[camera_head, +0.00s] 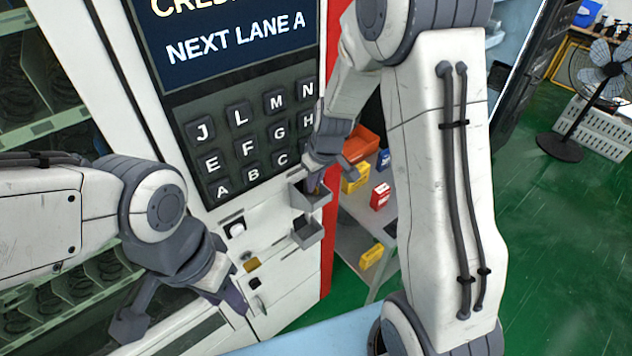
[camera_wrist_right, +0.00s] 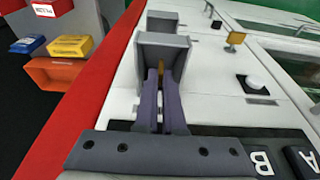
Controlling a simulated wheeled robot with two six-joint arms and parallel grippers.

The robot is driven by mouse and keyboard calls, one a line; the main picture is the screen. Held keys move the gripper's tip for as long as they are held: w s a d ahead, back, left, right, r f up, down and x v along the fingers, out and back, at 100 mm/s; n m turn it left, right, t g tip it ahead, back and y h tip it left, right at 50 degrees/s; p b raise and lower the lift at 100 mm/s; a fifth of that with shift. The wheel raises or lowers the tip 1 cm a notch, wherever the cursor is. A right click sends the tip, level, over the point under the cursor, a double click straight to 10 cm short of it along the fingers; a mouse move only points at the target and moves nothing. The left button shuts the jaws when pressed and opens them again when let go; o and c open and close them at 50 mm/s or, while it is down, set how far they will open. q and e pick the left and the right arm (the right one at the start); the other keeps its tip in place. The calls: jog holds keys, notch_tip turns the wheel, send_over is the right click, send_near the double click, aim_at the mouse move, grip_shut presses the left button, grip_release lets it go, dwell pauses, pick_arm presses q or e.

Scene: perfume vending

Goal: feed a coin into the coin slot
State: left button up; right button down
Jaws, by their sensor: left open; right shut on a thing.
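My right gripper (camera_head: 317,185) is at the upper grey open box on the vending machine's white panel. In the right wrist view its purple fingers (camera_wrist_right: 161,95) reach into that grey box (camera_wrist_right: 163,45). They are shut on a small gold-orange piece, likely the coin (camera_wrist_right: 157,72), mostly hidden between them. My left gripper (camera_head: 234,297) is open and low at the left of the panel, its fingers partly hidden. The panel carries a white round button (camera_head: 237,230) and a gold-yellow piece (camera_head: 252,265), also in the wrist view (camera_wrist_right: 236,38). I cannot tell which opening is the coin slot.
The keypad (camera_head: 248,135) and screen (camera_head: 235,35) are above the panel. A second grey box (camera_head: 308,232) projects below the first. A shelf with yellow boxes (camera_head: 355,178), a red box (camera_head: 380,196) and an orange bin (camera_head: 361,140) stands right of the machine's red edge.

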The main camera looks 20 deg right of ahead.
jog(key=c, duration=0.9)
grip_release()
jog(key=shift+c, duration=0.2)
jog(key=a+b+v, duration=0.1)
jog(key=b+v, duration=0.1)
jog(key=v, duration=0.8)
jog(key=shift+d+r, duration=0.25)
jog(key=shift+d, duration=0.2)
jog(key=shift+s, duration=0.15)
